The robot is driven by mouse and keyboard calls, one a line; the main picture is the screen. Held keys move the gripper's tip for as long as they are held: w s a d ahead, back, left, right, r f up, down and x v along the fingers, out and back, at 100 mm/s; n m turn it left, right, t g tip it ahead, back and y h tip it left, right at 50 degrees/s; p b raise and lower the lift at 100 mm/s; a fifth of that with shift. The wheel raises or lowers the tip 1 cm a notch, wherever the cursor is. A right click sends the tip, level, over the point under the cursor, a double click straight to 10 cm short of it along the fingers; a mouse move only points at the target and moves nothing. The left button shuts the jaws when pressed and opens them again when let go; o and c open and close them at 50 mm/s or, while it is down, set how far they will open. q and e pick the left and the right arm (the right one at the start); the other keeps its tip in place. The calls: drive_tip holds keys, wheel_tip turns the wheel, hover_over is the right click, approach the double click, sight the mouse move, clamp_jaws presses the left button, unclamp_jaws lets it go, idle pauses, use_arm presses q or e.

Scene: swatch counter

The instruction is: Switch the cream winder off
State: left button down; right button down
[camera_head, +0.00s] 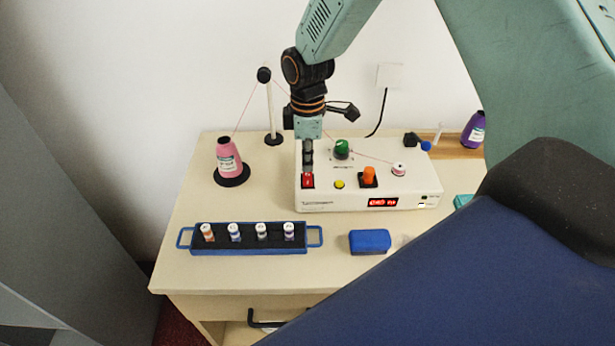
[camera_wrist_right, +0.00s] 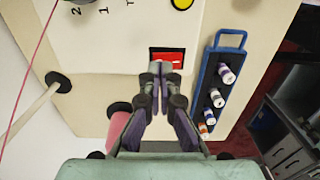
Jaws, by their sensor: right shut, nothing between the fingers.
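The cream winder (camera_head: 345,200) is a low box on the table with a red display (camera_head: 382,202) lit on its front. Its red rocker switch (camera_head: 308,182) sits at the left end of its top. The switch also shows in the right wrist view (camera_wrist_right: 168,58), red in a black frame. My right gripper (camera_head: 308,170) points down at the switch with its fingers together and empty. In the right wrist view its fingertips (camera_wrist_right: 160,68) overlap the near edge of the switch. I cannot tell whether they touch it. My left gripper is not in view.
The winder carries a green knob (camera_head: 342,147), a yellow button (camera_head: 339,184) and an orange control (camera_head: 369,175). A pink thread cone (camera_head: 228,160) and a thread post (camera_head: 270,112) stand left and behind. A blue spool tray (camera_head: 215,249) and blue block (camera_head: 369,241) lie in front.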

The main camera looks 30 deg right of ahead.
sight(307, 174)
drive_tip(key=shift+w+f, duration=0.15)
drive_tip(key=shift+f, duration=0.15)
drive_tip(key=shift+f, duration=0.15)
drive_tip(key=shift+f+b, duration=0.45)
drive_tip(key=shift+f, duration=0.2)
idle(0.5)
wheel_tip(307, 174, up, 7)
drive_tip(key=p, duration=0.7)
drive_tip(key=shift+r, duration=0.15)
idle(0.6)
